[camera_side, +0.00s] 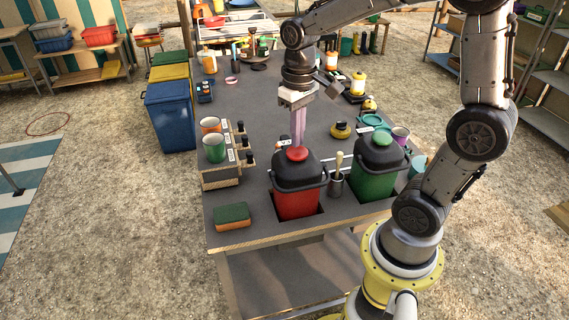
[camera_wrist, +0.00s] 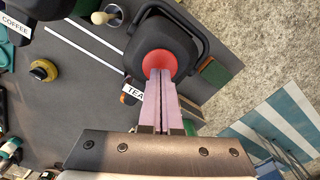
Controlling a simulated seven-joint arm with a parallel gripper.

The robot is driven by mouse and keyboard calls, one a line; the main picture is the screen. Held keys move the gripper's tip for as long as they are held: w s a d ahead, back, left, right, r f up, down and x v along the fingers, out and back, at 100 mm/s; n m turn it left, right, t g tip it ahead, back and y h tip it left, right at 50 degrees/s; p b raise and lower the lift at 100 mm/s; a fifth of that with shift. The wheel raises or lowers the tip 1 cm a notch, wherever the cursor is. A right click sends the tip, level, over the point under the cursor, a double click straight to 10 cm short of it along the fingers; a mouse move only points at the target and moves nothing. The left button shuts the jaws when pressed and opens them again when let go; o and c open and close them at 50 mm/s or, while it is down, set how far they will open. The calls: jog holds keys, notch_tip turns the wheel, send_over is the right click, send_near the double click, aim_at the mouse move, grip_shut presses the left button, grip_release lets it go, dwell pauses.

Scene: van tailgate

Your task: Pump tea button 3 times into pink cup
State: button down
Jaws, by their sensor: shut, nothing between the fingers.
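The red tea urn (camera_side: 296,203) has a black lid and a red button (camera_side: 297,154) on top. In the wrist view its button (camera_wrist: 159,64) is at upper middle, beside a white TEA label (camera_wrist: 134,92). My gripper (camera_side: 297,144) is shut and empty, with its pale pink fingers pointing down at the button. In the wrist view the fingertips (camera_wrist: 160,72) overlap the button's near edge; I cannot tell whether they touch it. A pinkish-purple cup (camera_side: 401,136) stands right, behind the green urn. No cup is clearly visible under the tea spout, which is largely hidden.
A green urn (camera_side: 376,183) stands right of the tea urn, with a utensil pot (camera_side: 337,184) between them. Orange (camera_side: 210,125) and green (camera_side: 215,148) cups stand on a wooden rack at left. A sponge (camera_side: 232,214) lies front left. The table's middle left is clear.

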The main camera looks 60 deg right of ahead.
dwell(0.5)
jog(key=shift+r, duration=2)
jog(key=shift+a+r, duration=0.2)
jog(key=shift+r, duration=0.1)
jog(key=s+a+r+n+t, duration=0.1)
jog(key=s+a+n+t, duration=0.2)
jog(key=s, duration=0.9)
jog(key=a+t, duration=0.2)
jog(key=shift+s+a+t, duration=0.15)
jog(key=shift+a+t, duration=0.15)
jog(key=shift+r, duration=0.1)
